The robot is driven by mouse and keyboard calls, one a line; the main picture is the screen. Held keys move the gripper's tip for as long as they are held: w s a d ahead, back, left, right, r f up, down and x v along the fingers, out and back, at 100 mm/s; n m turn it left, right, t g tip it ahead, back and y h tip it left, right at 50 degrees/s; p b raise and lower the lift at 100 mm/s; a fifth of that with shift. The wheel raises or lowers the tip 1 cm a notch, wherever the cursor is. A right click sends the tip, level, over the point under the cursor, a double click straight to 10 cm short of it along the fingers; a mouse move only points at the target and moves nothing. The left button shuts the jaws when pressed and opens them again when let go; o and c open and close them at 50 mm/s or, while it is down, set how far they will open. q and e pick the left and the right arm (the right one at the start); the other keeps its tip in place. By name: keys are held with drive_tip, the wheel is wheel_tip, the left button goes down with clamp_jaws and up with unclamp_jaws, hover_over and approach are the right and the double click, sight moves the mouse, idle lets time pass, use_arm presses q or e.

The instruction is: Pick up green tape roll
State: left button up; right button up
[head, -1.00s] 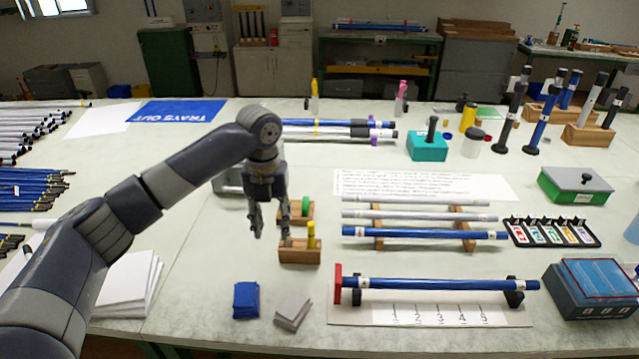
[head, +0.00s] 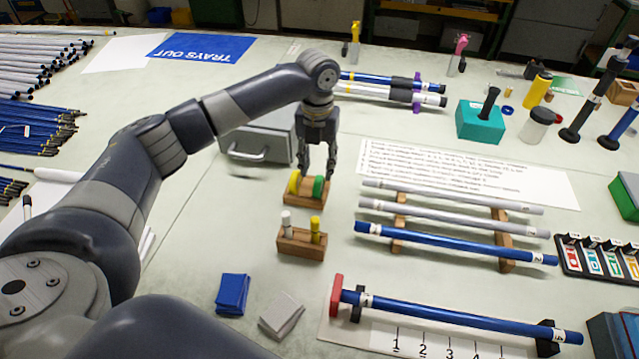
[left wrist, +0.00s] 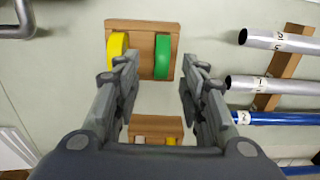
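The green tape roll (head: 318,186) stands on edge in a small wooden holder (head: 304,198), to the right of a yellow tape roll (head: 294,182). In the left wrist view the green roll (left wrist: 162,58) lies ahead of the gap between my fingers, nearer the right finger. My left gripper (head: 318,172) is open and empty, just above and behind the green roll in the head view; its fingers (left wrist: 157,75) are spread wide. I cannot tell whether a finger touches a roll. My right gripper is not in view.
A second wooden holder (head: 301,248) with a white and a yellow marker stands in front. A grey drawer box (head: 255,145) is to the left. Racked tubes (head: 455,213) lie to the right. Blue and grey cloths (head: 232,294) lie near the front.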

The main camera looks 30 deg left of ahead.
sight(319, 177)
use_arm(q)
drive_tip(key=shift+f, duration=0.4)
wheel_tip(319, 177, down, 4)
drive_tip(key=shift+w+d+f+p, duration=0.1)
drive_tip(key=shift+p, duration=0.45)
drive_tip(key=shift+f, duration=0.55)
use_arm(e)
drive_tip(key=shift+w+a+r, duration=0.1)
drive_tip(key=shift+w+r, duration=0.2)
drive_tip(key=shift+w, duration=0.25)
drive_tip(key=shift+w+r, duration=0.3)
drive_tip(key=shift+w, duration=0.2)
use_arm(q)
clamp_jaws()
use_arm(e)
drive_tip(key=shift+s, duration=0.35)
